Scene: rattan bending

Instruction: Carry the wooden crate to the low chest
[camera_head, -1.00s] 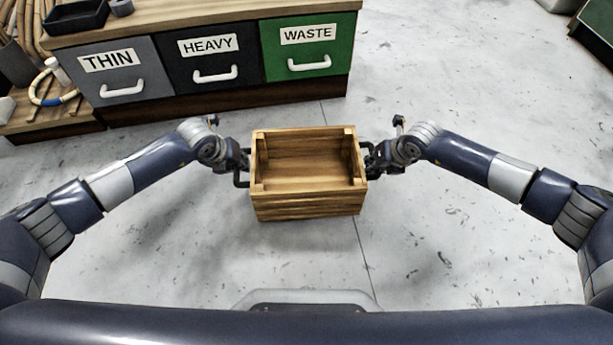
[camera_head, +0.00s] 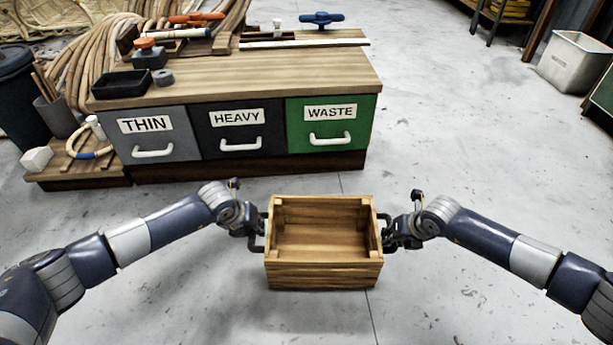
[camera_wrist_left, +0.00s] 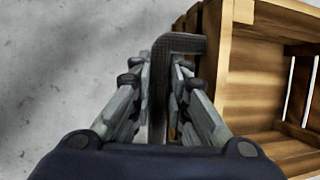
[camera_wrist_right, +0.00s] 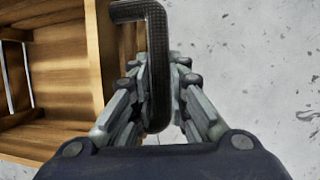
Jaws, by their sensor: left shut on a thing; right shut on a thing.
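The wooden crate (camera_head: 323,276) is empty, upright and held level above the floor between my two arms. My left gripper (camera_head: 256,232) is shut on the dark handle at the crate's left side; the left wrist view shows the handle (camera_wrist_left: 180,45) between the fingers. My right gripper (camera_head: 389,231) is shut on the dark handle at the crate's right side; the right wrist view shows that handle (camera_wrist_right: 157,60) between the fingers.
The cabinet top carries a black tray (camera_head: 128,83), a grey ring (camera_head: 163,78), clamps and strips. A low wooden platform (camera_head: 85,172) with a coil stands left of it. A pale bin (camera_head: 577,68) is at the back right. The floor right of the cabinet is clear.

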